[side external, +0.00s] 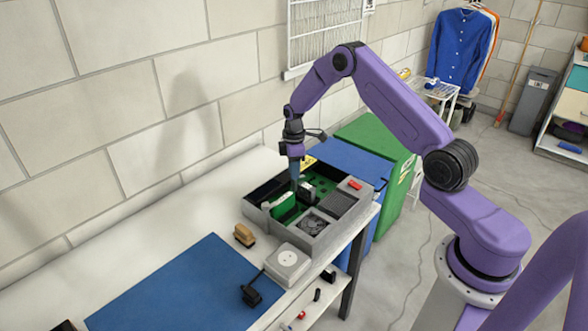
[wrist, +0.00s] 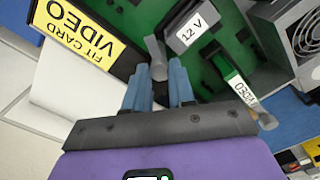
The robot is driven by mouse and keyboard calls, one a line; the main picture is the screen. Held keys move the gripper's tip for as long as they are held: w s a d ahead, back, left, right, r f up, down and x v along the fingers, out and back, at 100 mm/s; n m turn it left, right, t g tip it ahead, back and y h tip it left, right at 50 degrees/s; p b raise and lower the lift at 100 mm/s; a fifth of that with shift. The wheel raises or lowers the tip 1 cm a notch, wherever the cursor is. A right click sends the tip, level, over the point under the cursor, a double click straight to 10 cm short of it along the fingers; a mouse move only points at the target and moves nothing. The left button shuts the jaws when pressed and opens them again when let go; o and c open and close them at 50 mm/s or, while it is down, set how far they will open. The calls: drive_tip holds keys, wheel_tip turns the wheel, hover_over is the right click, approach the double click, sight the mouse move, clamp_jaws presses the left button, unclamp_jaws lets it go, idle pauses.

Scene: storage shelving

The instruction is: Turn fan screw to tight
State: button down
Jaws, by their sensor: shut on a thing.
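My gripper (side external: 294,184) points down into an open grey equipment box (side external: 323,237) with a green board inside. In the wrist view its two blue fingers (wrist: 160,76) are shut on a grey screw-like post (wrist: 155,52), which stands beside the black block labelled "12 V" (wrist: 188,34). Whether this post is the fan screw I cannot tell. A second grey knob (wrist: 267,121) shows near the "VIDEO" card (wrist: 238,82). The fan (side external: 314,225) sits at the box's near side and also shows at the right of the wrist view (wrist: 308,36). The fingertips are partly hidden in the side view.
A yellow "FIT CARD VIDEO" label (wrist: 82,36) lies close left of the fingers. Near the box are a white round-topped device (side external: 288,261), a wooden-handled brush (side external: 244,235) and a black plug (side external: 251,295). The blue mat (side external: 180,290) is mostly clear.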

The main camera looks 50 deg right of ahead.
drive_tip(key=m, duration=1.2)
drive_tip(key=shift+m, duration=0.3)
idle(0.4)
drive_tip(key=c, duration=0.9)
unclamp_jaws()
drive_tip(key=shift+c, duration=0.2)
drive_tip(key=shift+r, duration=0.1)
wheel_tip(320, 180, up, 17)
drive_tip(key=shift+d+r, duration=0.15)
